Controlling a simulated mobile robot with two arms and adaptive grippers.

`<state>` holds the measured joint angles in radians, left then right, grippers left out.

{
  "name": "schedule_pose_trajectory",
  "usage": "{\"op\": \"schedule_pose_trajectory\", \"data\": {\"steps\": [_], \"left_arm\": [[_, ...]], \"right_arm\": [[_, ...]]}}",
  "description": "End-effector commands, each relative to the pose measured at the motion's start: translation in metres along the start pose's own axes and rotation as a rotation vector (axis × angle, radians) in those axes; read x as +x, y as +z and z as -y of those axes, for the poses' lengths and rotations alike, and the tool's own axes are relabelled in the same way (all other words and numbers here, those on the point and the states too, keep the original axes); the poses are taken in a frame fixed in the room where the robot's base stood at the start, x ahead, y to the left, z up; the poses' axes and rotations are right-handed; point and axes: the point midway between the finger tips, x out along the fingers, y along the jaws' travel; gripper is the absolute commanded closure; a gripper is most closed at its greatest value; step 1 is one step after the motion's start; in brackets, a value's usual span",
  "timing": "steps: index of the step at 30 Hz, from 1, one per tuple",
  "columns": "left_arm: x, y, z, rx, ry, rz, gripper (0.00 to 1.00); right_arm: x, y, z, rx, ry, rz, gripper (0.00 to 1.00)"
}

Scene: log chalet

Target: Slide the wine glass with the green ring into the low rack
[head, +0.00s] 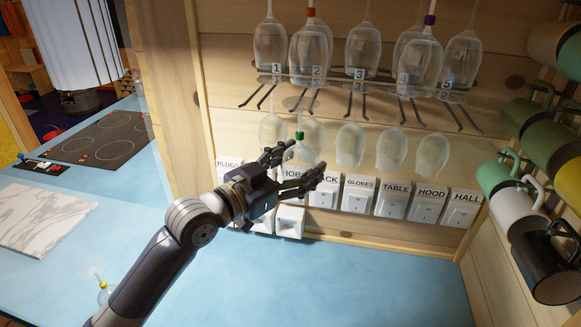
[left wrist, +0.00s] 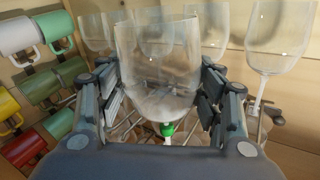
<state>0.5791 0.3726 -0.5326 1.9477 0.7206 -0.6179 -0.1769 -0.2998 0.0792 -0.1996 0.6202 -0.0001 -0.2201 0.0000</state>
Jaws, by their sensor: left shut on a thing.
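The wine glass with the green ring (head: 299,135) is in my left gripper (head: 292,172). In the left wrist view its clear bowl (left wrist: 157,65) stands between the fingers, with the green ring (left wrist: 167,129) on the stem beyond it. My left gripper (left wrist: 162,105) is shut on this glass. In the head view the ring is above the fingers, and the bowl is mostly hidden by them. The low rack (head: 358,88) has numbered pairs of metal prongs above and right of the gripper. My right gripper is not in view.
Upside-down glasses (head: 362,45) hang above the prongs, some with red or purple rings. Several more bowls (head: 391,150) show below. Labelled switches (head: 391,203) line the wall behind my gripper. Mugs (head: 517,213) hang at right. The blue counter (head: 350,285) is clear in front.

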Motion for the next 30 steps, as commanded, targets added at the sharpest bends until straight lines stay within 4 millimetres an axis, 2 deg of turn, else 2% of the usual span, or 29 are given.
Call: {"op": "schedule_pose_trajectory", "data": {"steps": [30], "left_arm": [[0.041,0.007,0.026,0.000,0.000,-0.001,0.54]], "right_arm": [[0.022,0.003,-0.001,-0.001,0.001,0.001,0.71]]}}
